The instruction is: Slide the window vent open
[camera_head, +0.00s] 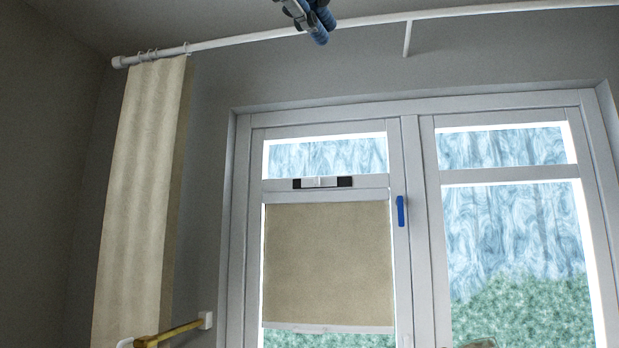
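The window vent (345,182) is a small slot strip on the crossbar of the left window sash, above the beige blind. Its pale slider (320,182) covers the middle, and dark parts show at both ends, the wider one on the right. My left gripper (321,26), grey with blue finger parts, shows at the top edge, cut off by the frame. It is high above the vent in the picture and well apart from it. I cannot tell whether it is open or shut. My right gripper is not in view.
A beige blind (328,262) hangs below the vent. A blue window handle (401,211) is to its right. A white curtain rod (240,40) crosses the top, with a beige curtain (140,200) at left. A yellow rail (175,333) is at lower left.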

